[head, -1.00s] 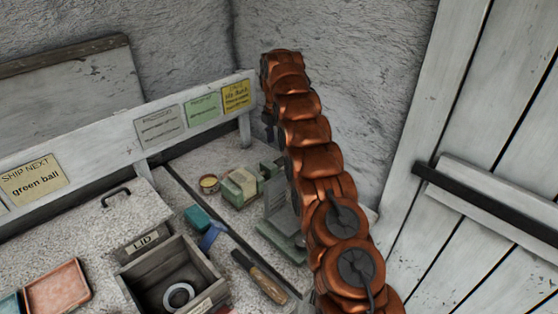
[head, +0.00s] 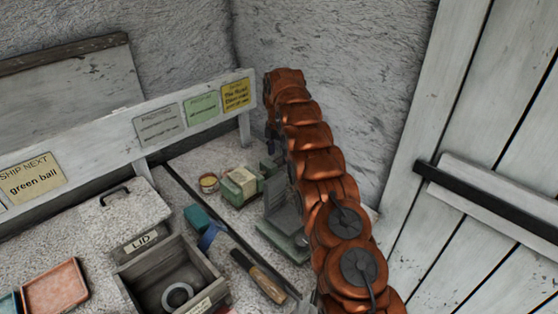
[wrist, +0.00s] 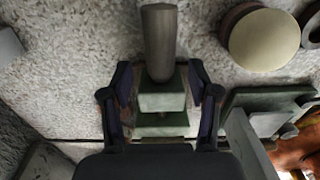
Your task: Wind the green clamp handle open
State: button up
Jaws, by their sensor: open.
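In the wrist view a green block (wrist: 162,98) with a grey cylinder (wrist: 160,42) at its far end lies between my gripper's two dark fingers. It looks like part of the green clamp; I cannot tell which part is the handle. My gripper (wrist: 161,88) is open around the block, with a small gap on each side. In the head view my gripper is mostly hidden behind my copper arm. A green piece (head: 268,168) shows just left of the arm. A green base with a grey upright plate (head: 283,212) stands nearer, partly covered by the arm.
A labelled green box (head: 239,186) and a small round tin (head: 208,182) stand left of the arm. A wooden-handled tool (head: 260,277), a blue-green block (head: 197,217) and an open wooden box (head: 213,270) are nearer. A railing with notes (head: 160,125) runs behind.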

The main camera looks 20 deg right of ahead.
aim_at(278, 159)
jog(key=shift+f+p, duration=0.35)
jog(key=shift+f, duration=1.25)
grip_shut()
